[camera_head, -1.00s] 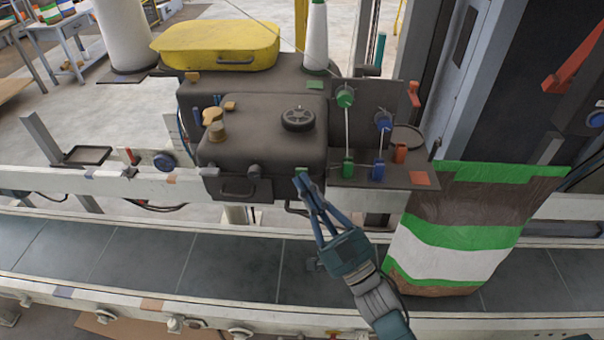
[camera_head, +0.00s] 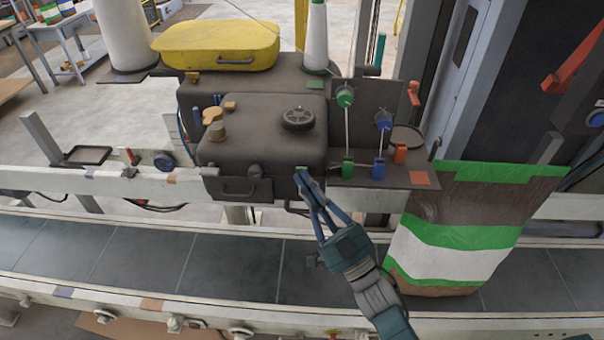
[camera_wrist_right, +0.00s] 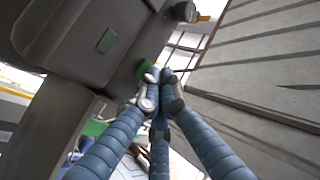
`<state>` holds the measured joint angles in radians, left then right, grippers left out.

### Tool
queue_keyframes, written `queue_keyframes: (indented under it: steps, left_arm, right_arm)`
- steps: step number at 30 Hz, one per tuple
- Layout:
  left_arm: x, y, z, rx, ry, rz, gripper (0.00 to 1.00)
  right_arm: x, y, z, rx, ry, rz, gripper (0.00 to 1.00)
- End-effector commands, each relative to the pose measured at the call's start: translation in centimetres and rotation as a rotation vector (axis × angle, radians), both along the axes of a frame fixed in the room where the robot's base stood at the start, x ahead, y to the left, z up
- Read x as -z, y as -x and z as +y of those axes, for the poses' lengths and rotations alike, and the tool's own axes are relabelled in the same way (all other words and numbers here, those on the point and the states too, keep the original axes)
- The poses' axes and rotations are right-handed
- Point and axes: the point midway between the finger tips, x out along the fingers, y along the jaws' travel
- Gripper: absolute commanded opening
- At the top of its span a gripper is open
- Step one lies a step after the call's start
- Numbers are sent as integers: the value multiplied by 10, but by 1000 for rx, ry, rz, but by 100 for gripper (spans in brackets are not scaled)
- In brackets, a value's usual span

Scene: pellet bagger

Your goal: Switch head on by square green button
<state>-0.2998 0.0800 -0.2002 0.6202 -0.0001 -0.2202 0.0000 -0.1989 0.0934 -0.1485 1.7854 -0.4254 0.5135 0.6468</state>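The dark sewing head (camera_head: 262,135) stands above the conveyor at the middle of the head view. A small square green button (camera_head: 301,168) is on the lower right of its front. My right gripper (camera_head: 302,178) has its fingers drawn together, with the tips right at the button, partly covering it. In the right wrist view, a green button (camera_wrist_right: 147,70) shows just beyond the closed fingertips (camera_wrist_right: 160,77). I cannot tell whether they touch it or whether it is pressed. Nothing is held between the fingers. My left gripper is out of view.
A brown, green and white bag (camera_head: 460,230) stands on the conveyor (camera_head: 160,262) to the right. Green (camera_head: 345,97) and blue (camera_head: 384,121) thread tensioners sit right of the head. A yellow cover (camera_head: 215,45) lies behind. A white rail (camera_head: 130,183) runs beside the conveyor.

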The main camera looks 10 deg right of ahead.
Motion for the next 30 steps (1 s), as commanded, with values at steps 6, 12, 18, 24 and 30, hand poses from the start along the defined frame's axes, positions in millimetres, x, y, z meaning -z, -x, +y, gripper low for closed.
queue_keyframes:
  steps: [6, 12, 18, 24, 30]
  left_arm:
    - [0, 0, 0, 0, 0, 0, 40]
    - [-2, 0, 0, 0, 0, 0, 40]
    - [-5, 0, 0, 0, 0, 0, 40]
    - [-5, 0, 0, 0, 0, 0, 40]
    - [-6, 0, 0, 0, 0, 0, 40]
  right_arm:
    - [0, -2, -1, 0, 1, 0, 0]
    - [0, 3, 1, 0, -1, 2, 0]
    - [0, 14, 4, 1, 0, 1, 0]
    - [0, 16, 4, 1, 0, -1, 0]
    - [0, 18, 5, 0, 0, 0, 0]
